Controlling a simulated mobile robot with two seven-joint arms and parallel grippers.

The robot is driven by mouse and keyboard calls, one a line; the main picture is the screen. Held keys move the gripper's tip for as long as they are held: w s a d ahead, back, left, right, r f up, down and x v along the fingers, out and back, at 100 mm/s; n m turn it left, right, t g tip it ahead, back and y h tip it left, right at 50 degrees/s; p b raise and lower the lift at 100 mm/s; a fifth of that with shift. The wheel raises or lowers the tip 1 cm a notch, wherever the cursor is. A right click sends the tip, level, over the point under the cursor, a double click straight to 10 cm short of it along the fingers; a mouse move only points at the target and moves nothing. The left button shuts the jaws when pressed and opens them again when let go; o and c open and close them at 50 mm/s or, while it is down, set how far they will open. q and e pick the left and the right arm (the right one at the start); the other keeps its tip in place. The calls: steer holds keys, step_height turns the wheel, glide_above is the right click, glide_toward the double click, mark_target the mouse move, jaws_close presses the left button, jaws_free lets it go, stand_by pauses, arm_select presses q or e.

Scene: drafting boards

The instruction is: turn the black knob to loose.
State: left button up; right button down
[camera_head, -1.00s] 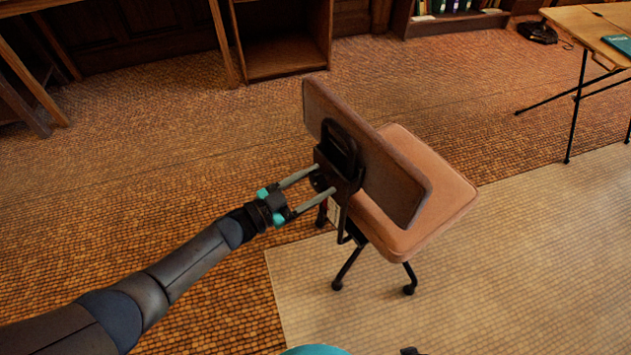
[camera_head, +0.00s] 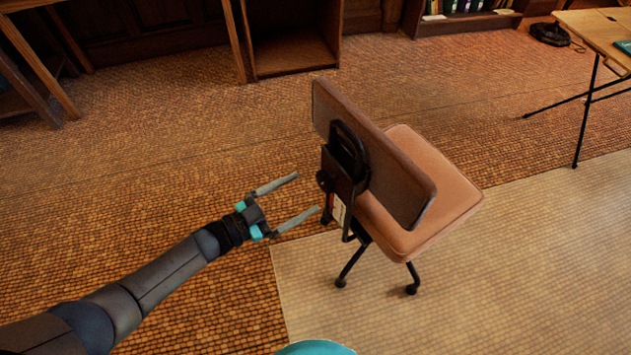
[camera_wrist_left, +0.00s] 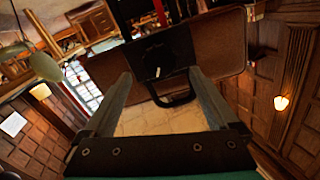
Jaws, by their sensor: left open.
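The black knob (camera_head: 323,179) is on the left side of the dark bracket (camera_head: 345,172) behind the backrest of a pinkish-brown chair (camera_head: 430,185). My left gripper (camera_head: 307,193) is open and empty. In the head view its fingertips are a little left of the knob and apart from it. In the left wrist view the two fingers (camera_wrist_left: 161,76) point at the dark bracket and backrest (camera_wrist_left: 222,45); the knob there is too dark to make out clearly. My right gripper is not in view.
The chair stands on casters at the edge of a pale mat (camera_head: 450,300). A drafting table (camera_head: 597,30) is at the upper right, with a black bag (camera_head: 550,34) on the floor nearby. A wooden cabinet (camera_head: 295,55) stands behind. Floor left of the chair is clear.

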arm_select(q)
steer(key=v, duration=0.8)
steer(key=shift+s+a+p, duration=0.15)
steer(key=shift+a+p, duration=0.15)
steer(key=shift+p, duration=0.05)
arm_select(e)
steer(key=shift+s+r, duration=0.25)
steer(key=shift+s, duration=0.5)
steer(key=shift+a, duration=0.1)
